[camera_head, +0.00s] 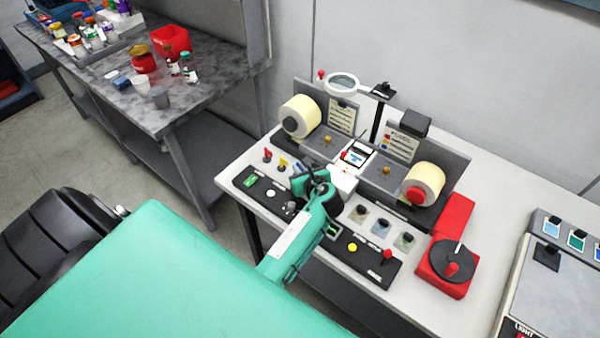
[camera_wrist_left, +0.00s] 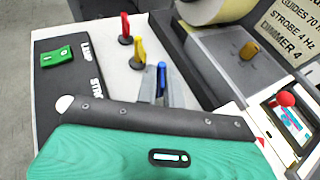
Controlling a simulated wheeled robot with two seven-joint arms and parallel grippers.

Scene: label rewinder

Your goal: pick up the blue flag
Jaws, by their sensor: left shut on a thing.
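The blue flag (camera_head: 297,168) is at the right end of a row with a red flag (camera_head: 267,155) and a yellow flag (camera_head: 283,163). In the left wrist view the blue flag (camera_wrist_left: 161,79) shows just past the dark edge of my gripper body, its lower part hidden. My left gripper (camera_head: 303,178) is at the blue flag and shut on it. Its grey fingers (camera_wrist_left: 176,92) show only in part. I cannot tell whether the flag is off the surface. My right gripper is not in view.
The white bench (camera_head: 487,195) carries two label rolls, the left one (camera_head: 301,117) close behind the flags. A control panel (camera_head: 262,192) lies in front of them. A small screen (camera_head: 357,153) and a magnifier (camera_head: 342,83) stand behind my gripper. A red dial unit (camera_head: 446,268) is right.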

